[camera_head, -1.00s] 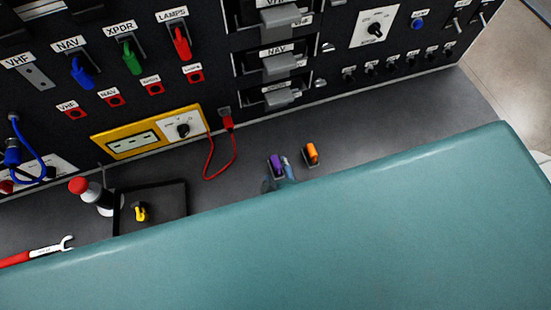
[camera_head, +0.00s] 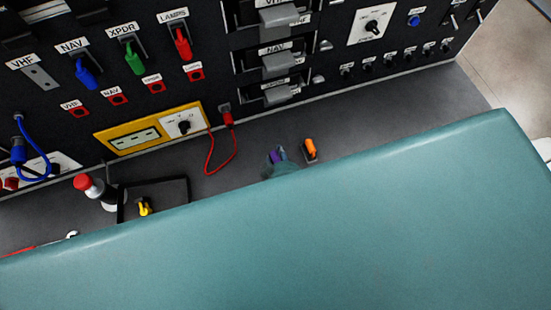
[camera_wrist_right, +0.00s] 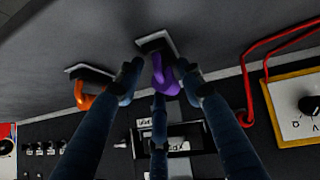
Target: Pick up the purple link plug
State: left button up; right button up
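The purple link plug (camera_head: 273,157) sits on the grey bench top in the camera_head view, partly hidden by my right gripper (camera_head: 281,156). In the right wrist view the purple plug (camera_wrist_right: 166,78) stands at its dark socket base between the fingers of my right gripper (camera_wrist_right: 160,80). The fingers are spread around it. One finger is close beside the plug or touching it; I cannot tell which. A gap shows between the plug and the finger on the picture's left. My left gripper is not in view.
An orange plug (camera_head: 310,148) stands close to the right of the purple one; it also shows in the wrist view (camera_wrist_right: 84,97). A red cable (camera_head: 208,157) loops on the bench to the left. A dark tray (camera_head: 181,190) holds a yellow plug (camera_head: 145,206). The panel rises behind.

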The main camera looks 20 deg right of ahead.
jog(key=c, duration=0.7)
grip_shut()
jog(key=shift+r, duration=0.1)
